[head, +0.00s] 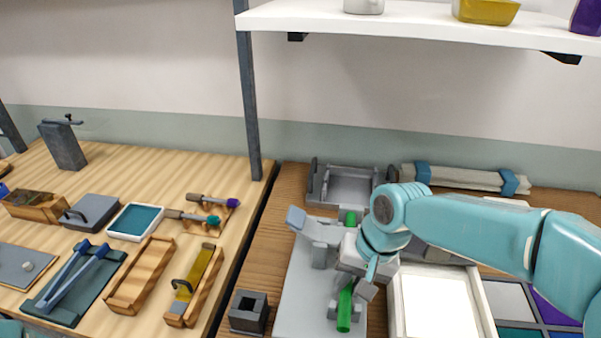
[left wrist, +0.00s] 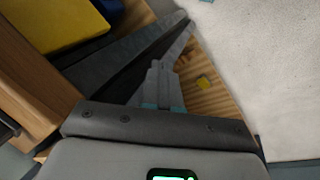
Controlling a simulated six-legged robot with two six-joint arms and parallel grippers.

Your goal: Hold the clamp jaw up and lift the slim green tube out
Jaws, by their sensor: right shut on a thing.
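A pale grey clamp (head: 322,232) with a blue-tipped lever stands on a light grey base plate (head: 303,290). The lever's blue end tilts up on the left. The slim green tube (head: 344,310) runs through the clamp; its near end shows below my gripper, and its far end shows behind the clamp. My right gripper (head: 356,270) is over the middle of the tube and shut on it, close to the clamp. The fingertips and the jaw's contact with the tube are partly hidden.
A white-lined tray (head: 395,312) stands right of the base plate, and a small dark block (head: 248,312) left of it. A grey tray (head: 350,187) lies behind. A shelf (head: 400,22) hangs above. The left table (head: 75,165) holds tools and wooden boxes.

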